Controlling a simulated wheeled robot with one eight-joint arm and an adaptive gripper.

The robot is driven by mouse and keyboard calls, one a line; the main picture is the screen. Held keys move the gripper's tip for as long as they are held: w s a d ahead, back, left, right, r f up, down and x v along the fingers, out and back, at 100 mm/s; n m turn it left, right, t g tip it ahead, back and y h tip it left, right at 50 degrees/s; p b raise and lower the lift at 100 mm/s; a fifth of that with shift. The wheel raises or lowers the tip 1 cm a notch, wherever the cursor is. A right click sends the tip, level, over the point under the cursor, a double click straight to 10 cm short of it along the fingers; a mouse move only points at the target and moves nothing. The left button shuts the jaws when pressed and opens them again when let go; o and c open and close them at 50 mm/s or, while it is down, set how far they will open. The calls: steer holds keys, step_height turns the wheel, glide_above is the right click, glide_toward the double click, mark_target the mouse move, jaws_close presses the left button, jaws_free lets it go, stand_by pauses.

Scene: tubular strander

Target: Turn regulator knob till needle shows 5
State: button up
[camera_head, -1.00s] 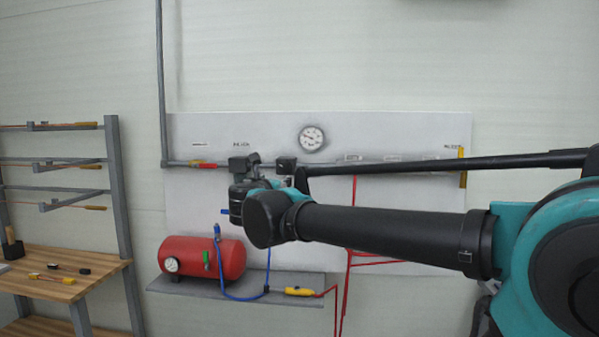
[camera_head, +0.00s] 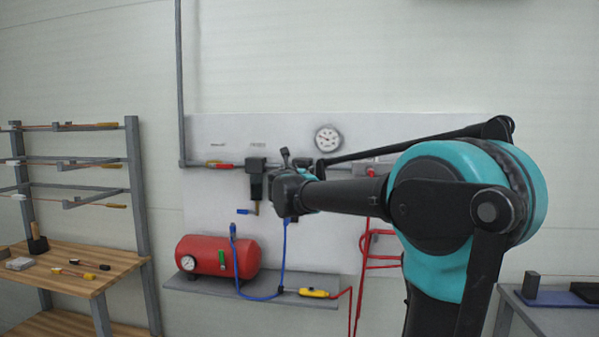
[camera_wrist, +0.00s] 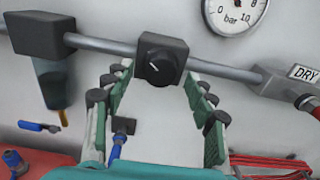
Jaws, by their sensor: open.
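The regulator knob (camera_wrist: 160,58) is a round black dial with a white mark, on a dark block on the grey pipe. In the wrist view it sits between and beyond the fingers of my gripper (camera_wrist: 157,80), which is open and empty. No contact with the knob shows. The round white gauge (camera_wrist: 235,18) is cut off at the top of that view; its lower rim reads 0, 8, 10 and bar. The whole gauge (camera_head: 328,138) shows in the head view, too small to read the needle. In the head view my wrist hides most of the regulator.
A dark filter unit (camera_wrist: 45,60) hangs left of the knob, with a blue-handled valve (camera_wrist: 40,126) below. A block labelled DRY (camera_wrist: 290,85) stands to the right. A red tank (camera_head: 215,256) and a yellow tool (camera_head: 314,293) rest on the shelf below.

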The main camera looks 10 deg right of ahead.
steer(key=shift+x, duration=0.9)
steer(key=c, duration=1.2)
steer(key=shift+o, duration=0.2)
steer(key=shift+m, duration=0.3)
steer(key=shift+a+m, duration=0.1)
steer(key=shift+m, duration=7)
